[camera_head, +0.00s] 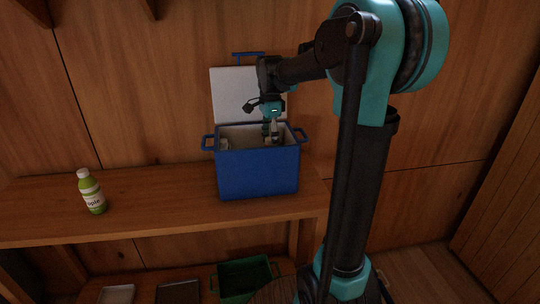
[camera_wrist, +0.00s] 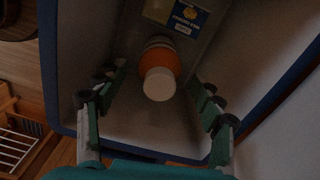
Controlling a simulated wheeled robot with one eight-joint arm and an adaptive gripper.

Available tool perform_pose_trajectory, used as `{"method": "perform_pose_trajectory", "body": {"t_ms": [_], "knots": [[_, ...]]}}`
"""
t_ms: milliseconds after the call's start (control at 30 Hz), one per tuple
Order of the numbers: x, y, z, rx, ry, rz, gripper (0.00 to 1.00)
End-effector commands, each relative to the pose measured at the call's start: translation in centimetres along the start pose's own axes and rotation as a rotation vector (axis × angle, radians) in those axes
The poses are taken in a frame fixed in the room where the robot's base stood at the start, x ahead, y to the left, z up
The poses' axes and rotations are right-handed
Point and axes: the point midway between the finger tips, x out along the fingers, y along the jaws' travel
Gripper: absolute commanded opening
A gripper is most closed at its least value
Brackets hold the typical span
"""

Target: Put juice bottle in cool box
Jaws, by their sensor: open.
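The blue cool box (camera_head: 257,172) stands on the wooden shelf with its white lid (camera_head: 236,97) raised. My gripper (camera_head: 271,137) points down into the box. In the wrist view, my gripper (camera_wrist: 160,88) is open, with its fingers spread on both sides of an orange bottle with a white cap (camera_wrist: 158,82) inside the box. Gaps show between the fingers and the bottle. A green bottle with a white cap (camera_head: 92,192) stands upright on the shelf to the left of the box; its label seems to read apple.
In the wrist view, a grey item with a blue and yellow label (camera_wrist: 187,18) is beside the orange bottle. The wooden shelf (camera_head: 150,195) is clear between the green bottle and the box. A green crate (camera_head: 245,280) and flat trays sit below.

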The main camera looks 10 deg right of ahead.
Motion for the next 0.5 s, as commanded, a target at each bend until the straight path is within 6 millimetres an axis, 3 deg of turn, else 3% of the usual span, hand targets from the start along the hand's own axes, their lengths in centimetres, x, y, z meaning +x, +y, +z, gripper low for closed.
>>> {"method": "perform_pose_trajectory", "body": {"t_ms": [200, 500], "knots": [[-3.1, 0.0, 0.0, 0.0, 0.0, 0.0, 0.68], [-4.0, 0.0, 0.0, 0.0, 0.0, 0.0, 0.68]]}}
